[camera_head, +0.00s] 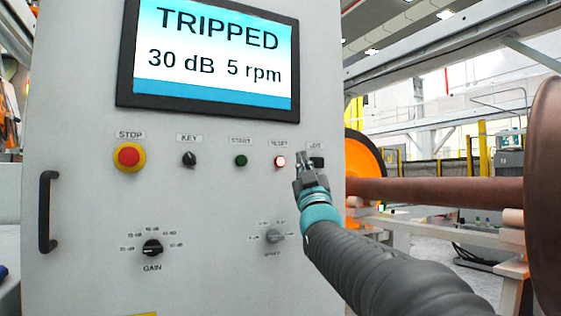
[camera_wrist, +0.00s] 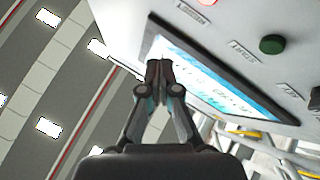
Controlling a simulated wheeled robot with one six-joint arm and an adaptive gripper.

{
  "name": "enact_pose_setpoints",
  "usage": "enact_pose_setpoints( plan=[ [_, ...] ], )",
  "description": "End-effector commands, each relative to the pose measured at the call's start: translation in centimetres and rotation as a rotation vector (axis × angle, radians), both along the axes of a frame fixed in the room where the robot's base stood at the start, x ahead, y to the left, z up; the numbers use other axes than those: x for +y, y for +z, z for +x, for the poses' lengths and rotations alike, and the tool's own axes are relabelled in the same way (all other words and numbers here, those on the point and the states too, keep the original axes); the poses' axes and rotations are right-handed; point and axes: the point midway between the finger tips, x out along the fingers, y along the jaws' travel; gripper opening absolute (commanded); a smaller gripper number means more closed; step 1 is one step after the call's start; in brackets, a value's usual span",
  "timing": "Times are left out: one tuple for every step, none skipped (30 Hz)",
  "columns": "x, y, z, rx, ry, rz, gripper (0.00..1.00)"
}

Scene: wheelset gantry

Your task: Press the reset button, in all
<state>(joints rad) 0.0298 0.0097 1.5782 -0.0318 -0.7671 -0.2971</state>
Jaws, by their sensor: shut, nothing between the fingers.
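The reset button (camera_head: 280,161) glows red under its RESET label on the grey panel. Part of it shows red at the top edge of the wrist view (camera_wrist: 207,2). My gripper (camera_head: 303,157) is shut and empty, just right of the reset button in the head view, overlapping the area left of the JOG-like label. Whether it touches the panel cannot be told. In the wrist view the closed fingertips (camera_wrist: 158,68) appear in front of the screen's corner, apart from the button. The screen (camera_head: 215,50) reads TRIPPED, 30 dB, 5 rpm.
A red STOP button (camera_head: 129,156), a black key switch (camera_head: 189,159) and a green START button (camera_head: 241,160) lie left of the reset button. Two knobs sit below, GAIN (camera_head: 152,247) and another (camera_head: 275,236). A handle (camera_head: 47,211) is at left; a brown wheelset (camera_head: 440,192) is at right.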

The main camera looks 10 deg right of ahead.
Motion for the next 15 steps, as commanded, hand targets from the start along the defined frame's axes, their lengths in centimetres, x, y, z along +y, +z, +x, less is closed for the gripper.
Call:
enact_pose_setpoints(
  plan=[
    [0.2, 0.3, 0.6, 0.003, 0.002, 0.001, 0.00],
    [0.3, 0.4, 0.9, 0.003, 0.002, 0.001, 0.00],
    [0.5, 0.4, 1.4, 0.003, 0.003, 0.002, 0.00],
    [0.6, 0.4, 1.7, 0.002, 0.002, 0.002, 0.00],
    [0.7, 0.4, 2.1, 0.003, 0.001, 0.002, 0.00],
    [0.9, 0.4, 2.6, 0.004, 0.001, 0.000, 0.00],
    [1.0, 0.4, 3.0, 0.004, 0.001, 0.000, 0.00],
    [1.1, 0.5, 3.3, 0.003, 0.001, 0.000, 0.00],
    [1.2, 0.5, 3.8, 0.003, 0.002, 0.001, 0.00],
    [1.4, 0.5, 4.2, 0.003, 0.002, 0.001, 0.00],
    [1.5, 0.5, 4.5, 0.003, 0.002, 0.001, 0.00],
    [1.7, 0.4, 5.0, 0.003, 0.002, 0.001, 0.00],
    [1.8, 0.3, 5.3, 0.002, 0.001, 0.001, 0.00],
    [1.9, 0.1, 5.6, 0.002, 0.001, 0.001, 0.00],
    [2.0, 0.1, 5.9, 0.001, 0.001, 0.000, 0.00]
  ],
)
